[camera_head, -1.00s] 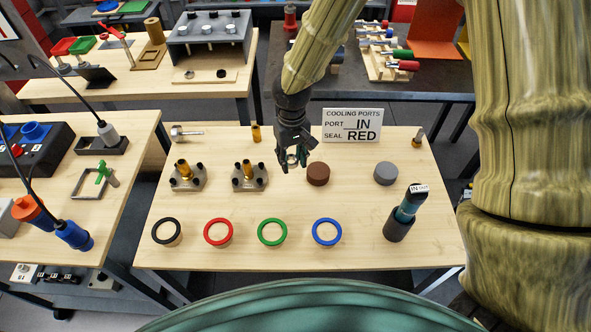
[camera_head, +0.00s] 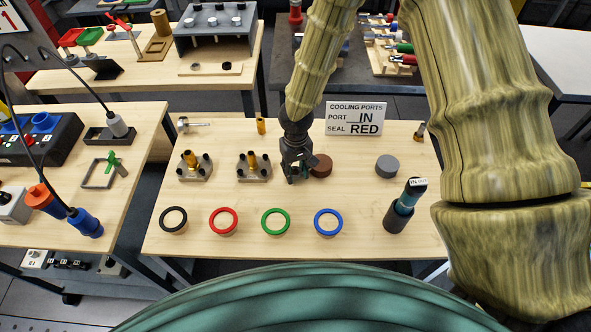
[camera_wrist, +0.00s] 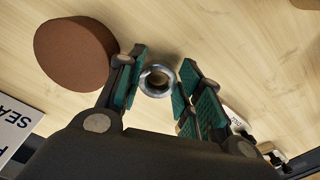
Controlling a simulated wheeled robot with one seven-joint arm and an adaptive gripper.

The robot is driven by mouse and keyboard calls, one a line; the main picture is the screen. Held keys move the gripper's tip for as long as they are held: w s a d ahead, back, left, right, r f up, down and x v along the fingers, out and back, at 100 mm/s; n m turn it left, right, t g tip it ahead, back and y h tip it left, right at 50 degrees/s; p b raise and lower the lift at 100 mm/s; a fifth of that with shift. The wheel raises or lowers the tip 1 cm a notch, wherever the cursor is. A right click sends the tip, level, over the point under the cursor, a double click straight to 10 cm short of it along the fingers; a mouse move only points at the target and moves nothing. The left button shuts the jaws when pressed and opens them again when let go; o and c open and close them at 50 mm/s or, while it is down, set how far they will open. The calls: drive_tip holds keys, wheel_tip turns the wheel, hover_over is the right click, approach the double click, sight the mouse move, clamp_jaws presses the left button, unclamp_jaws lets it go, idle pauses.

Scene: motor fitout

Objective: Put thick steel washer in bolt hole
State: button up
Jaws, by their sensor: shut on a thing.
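My gripper (camera_head: 297,176) is over the middle of the near wooden table, just left of the brown disc. In the wrist view the thick steel washer (camera_wrist: 157,80), a shiny ring, sits between the two green-padded fingers of my gripper (camera_wrist: 160,88), which are shut on it. The washer's hole faces the wrist camera. In the head view the fingers hide the washer. I cannot tell for sure which opening is the bolt hole; two grey square flanges (camera_head: 194,170) (camera_head: 254,170) with brass centres and dark corner bolts stand left of my gripper.
The brown disc (camera_head: 321,165) is close beside my fingers. A grey disc (camera_head: 387,166), a dark cup holding a teal tool (camera_head: 398,217), and black, red, green and blue rings (camera_head: 328,222) lie around. A sign (camera_head: 354,119) stands behind. The table's front strip is clear.

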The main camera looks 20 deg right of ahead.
drive_tip(key=shift+s+f, duration=0.1)
drive_tip(key=shift+f, duration=0.05)
drive_tip(key=shift+f, duration=0.2)
drive_tip(key=o, duration=1.1)
drive_tip(key=shift+r, duration=0.1)
